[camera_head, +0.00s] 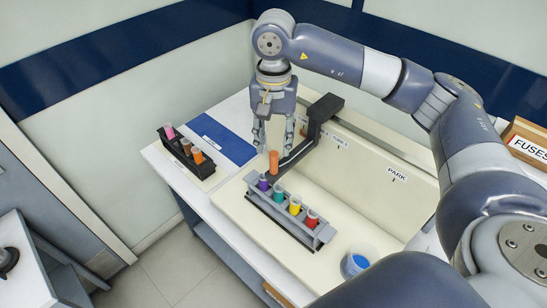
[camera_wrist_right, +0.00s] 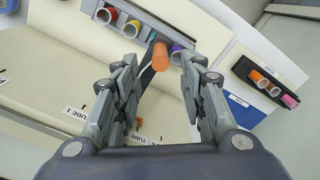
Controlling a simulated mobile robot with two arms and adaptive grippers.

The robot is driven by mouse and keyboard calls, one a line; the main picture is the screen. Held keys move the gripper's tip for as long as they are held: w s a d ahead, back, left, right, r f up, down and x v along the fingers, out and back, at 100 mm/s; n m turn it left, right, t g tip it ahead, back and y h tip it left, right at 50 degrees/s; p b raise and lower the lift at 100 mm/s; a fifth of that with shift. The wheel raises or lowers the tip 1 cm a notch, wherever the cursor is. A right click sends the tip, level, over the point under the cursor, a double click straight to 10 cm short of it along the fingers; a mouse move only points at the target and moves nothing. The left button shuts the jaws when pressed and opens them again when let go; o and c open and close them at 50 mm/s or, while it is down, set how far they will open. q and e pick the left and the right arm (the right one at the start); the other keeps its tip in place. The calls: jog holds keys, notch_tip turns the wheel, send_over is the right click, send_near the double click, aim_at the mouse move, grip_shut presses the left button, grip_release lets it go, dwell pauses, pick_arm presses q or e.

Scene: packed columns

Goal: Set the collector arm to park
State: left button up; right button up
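The collector arm (camera_head: 323,108) is a black bent arm on the cream machine, left of the PARK label (camera_head: 397,174), near the TUBE labels (camera_head: 339,143). An upright orange cylinder (camera_head: 273,163) appears at the end of its thin bar, over the grey tube rack (camera_head: 290,222). My right gripper (camera_head: 274,140) points down behind and above the cylinder. It is open and empty. In the right wrist view the orange cylinder (camera_wrist_right: 160,56) shows just beyond the gap between the open fingers (camera_wrist_right: 160,68). Contact cannot be told. My left gripper is not in view.
The rack holds purple, teal, yellow and red tubes. A cup with blue contents (camera_head: 357,263) stands front right. A FUSES box (camera_head: 527,144) is at far right.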

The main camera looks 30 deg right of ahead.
aim_at(274, 162)
notch_tip(274, 162, down, 7)
jog(key=shift+p, duration=1.15)
jog(key=shift+f, duration=0.55)
jog(key=shift+c, duration=0.3)
grip_shut()
